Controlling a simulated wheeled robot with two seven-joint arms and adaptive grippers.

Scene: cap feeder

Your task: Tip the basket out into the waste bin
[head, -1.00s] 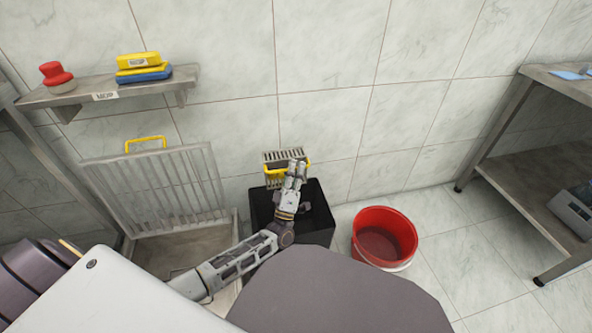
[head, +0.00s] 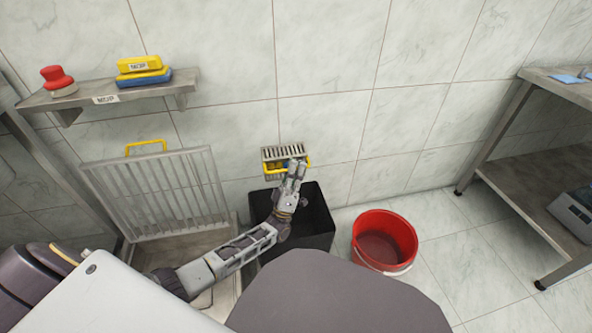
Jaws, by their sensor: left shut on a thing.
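The basket (head: 283,153) is a small grey slotted one with a yellow handle. It is in the head view, against the wall side above the black waste bin (head: 321,226). My left gripper (head: 296,167) is shut on it at the handle side. Something blue and yellow shows inside the basket, too small to make out. The basket looks about level or slightly tilted. The bin is open at the top, and my left arm hides part of its inside. My right gripper is not in view.
A red bucket (head: 385,236) stands right of the bin. A raised grate (head: 160,190) with a yellow handle leans over a floor basin at left. A wall shelf (head: 110,88) holds sponges and a red-topped object. A metal table (head: 540,165) stands at right.

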